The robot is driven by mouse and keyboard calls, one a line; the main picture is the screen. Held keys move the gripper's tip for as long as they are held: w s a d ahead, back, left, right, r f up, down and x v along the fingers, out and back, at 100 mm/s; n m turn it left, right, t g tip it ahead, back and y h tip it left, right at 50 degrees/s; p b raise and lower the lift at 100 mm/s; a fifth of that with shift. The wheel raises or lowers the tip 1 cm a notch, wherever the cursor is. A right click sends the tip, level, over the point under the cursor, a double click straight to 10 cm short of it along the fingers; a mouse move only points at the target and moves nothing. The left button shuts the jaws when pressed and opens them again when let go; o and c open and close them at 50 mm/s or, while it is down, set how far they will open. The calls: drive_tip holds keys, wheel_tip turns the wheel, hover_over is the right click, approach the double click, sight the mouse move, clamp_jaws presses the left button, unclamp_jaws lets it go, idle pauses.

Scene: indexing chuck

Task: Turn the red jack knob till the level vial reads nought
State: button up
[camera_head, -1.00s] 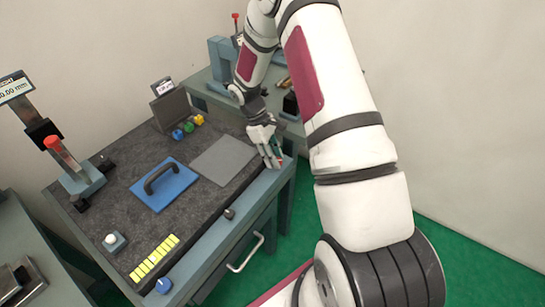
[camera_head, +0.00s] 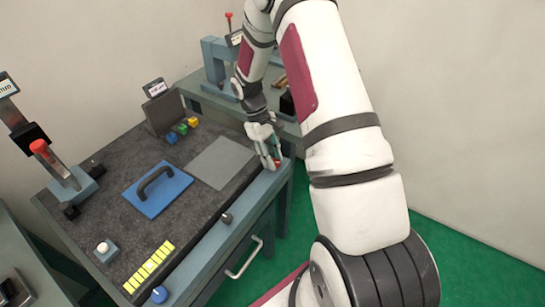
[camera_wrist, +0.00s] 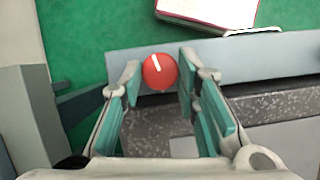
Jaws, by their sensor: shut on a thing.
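The red jack knob (camera_wrist: 160,72) is a round red disc with a white pointer line, on the grey-blue front rail of the bench. In the wrist view its line points up and slightly left. My gripper (camera_wrist: 161,66) has its two fingertips on either side of the knob and is shut on it. In the head view my gripper (camera_head: 271,161) is at the bench's right front corner, and a bit of the red knob (camera_head: 278,163) shows beside the fingers. I cannot make out the level vial or its reading.
The dark bench top holds a blue plate with a black handle (camera_head: 157,190), a grey plate (camera_head: 222,162), small coloured pieces (camera_head: 183,129) and yellow blocks (camera_head: 149,266). A black knob (camera_head: 226,218) and a blue knob (camera_head: 159,295) sit along the front.

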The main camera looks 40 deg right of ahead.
drive_tip(key=o, duration=1.2)
drive_tip(key=shift+c, duration=0.2)
drive_tip(key=v, duration=1.2)
